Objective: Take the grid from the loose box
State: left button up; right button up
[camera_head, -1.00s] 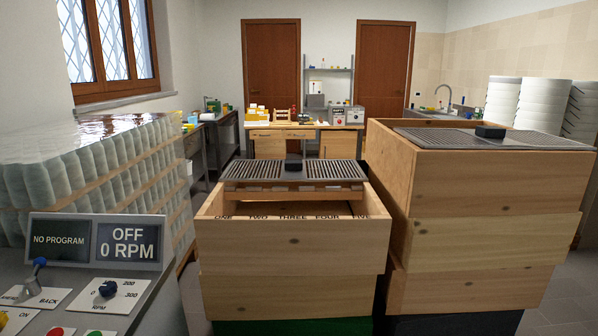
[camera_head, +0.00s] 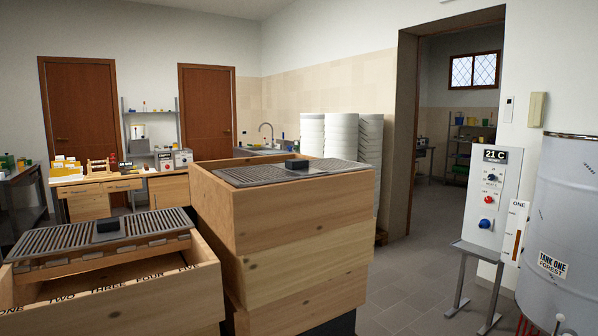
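A grey slotted grid (camera_head: 98,236) with a dark block on it lies over the back of the left wooden box (camera_head: 130,300). That box is open at the front, with the words ONE to FIVE partly readable along its inside. A second grey grid (camera_head: 262,175), also with a dark block on it, lies on top of the taller stack of wooden boxes (camera_head: 290,225) in the middle. I cannot tell from this view which box is loose. Neither of my grippers shows.
White stacked buckets (camera_head: 340,140) stand behind the tall stack. A control panel on a stand (camera_head: 490,205) and a grey tank (camera_head: 570,240) marked TANK ONE FOREST are at the right. Grey floor (camera_head: 415,265) lies clear between the stack and the stand. A doorway opens behind.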

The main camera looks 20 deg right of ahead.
aim_at(297, 169)
jog(key=i+l+u, duration=0.2)
jog(key=l+u, duration=0.25)
jog(key=l, duration=0.35)
jog(key=i+l+u, duration=0.1)
jog(key=l+u, duration=0.3)
jog(key=l, duration=0.4)
jog(key=l+u, duration=0.45)
jog(key=l, duration=0.35)
jog(key=k+l+u, duration=0.2)
jog(key=l, duration=0.2)
jog(key=l+u, duration=0.25)
jog(key=l, duration=0.2)
jog(key=k+l+u, duration=0.4)
jog(key=l, duration=0.3)
jog(key=k+l+u, duration=0.2)
jog(key=l, duration=0.2)
jog(key=l+u, duration=0.25)
jog(key=l, duration=0.2)
jog(key=k+l+u, duration=0.2)
jog(key=l, duration=0.2)
jog(key=k+l+u, duration=0.25)
jog(key=i+l, duration=0.1)
jog(key=l, duration=0.05)
